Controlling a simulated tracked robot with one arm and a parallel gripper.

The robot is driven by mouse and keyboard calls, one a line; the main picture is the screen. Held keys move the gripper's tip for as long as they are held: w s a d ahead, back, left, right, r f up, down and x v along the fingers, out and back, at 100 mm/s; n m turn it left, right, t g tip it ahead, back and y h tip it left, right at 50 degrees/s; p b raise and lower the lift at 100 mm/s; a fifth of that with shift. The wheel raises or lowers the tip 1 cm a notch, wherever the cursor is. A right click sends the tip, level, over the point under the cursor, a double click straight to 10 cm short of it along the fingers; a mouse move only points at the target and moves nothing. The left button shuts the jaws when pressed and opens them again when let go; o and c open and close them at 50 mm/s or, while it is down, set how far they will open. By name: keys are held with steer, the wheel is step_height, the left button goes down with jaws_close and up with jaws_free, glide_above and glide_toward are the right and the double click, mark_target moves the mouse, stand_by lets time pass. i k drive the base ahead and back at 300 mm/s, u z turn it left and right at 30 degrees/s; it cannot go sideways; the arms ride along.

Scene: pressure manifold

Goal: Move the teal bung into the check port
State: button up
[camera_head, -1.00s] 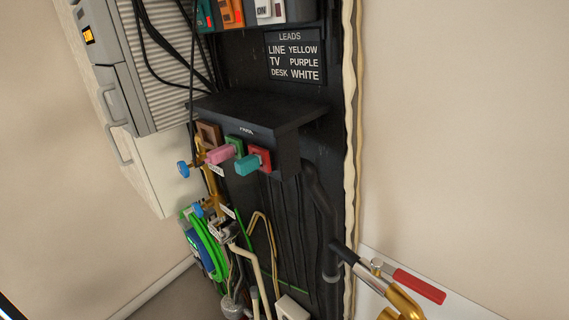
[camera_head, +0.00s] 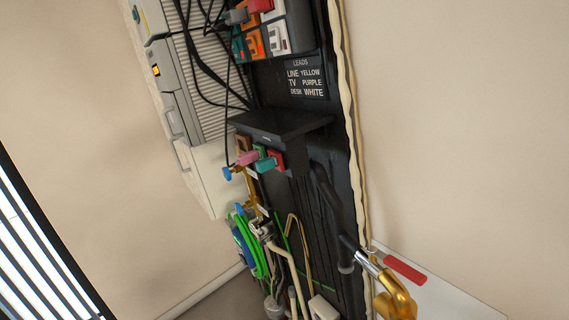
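The teal bung (camera_head: 265,164) sticks out of the red-framed port (camera_head: 278,160) at the right end of the row under the black shelf. A pink bung (camera_head: 247,158) sticks out to its left, by the green-framed port (camera_head: 260,152). A brown-framed port (camera_head: 243,143) is at the left end, and I see no bung in it. Small labels near the ports are too small to read, so I cannot tell which one is the check port. My gripper is not in view.
The black shelf (camera_head: 280,124) juts out above the ports. Brass pipework with a blue handle (camera_head: 227,173) is at their left. A red-handled valve (camera_head: 404,268) is at the lower right. Green hose (camera_head: 250,248) and cables hang below. A grey cabinet (camera_head: 172,85) stands left.

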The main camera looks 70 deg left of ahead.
mark_target(264, 165)
steer(key=u, duration=0.05)
steer(key=k, duration=1.05)
steer(key=u, duration=0.4)
steer(key=i, duration=1)
steer(key=z, duration=0.05)
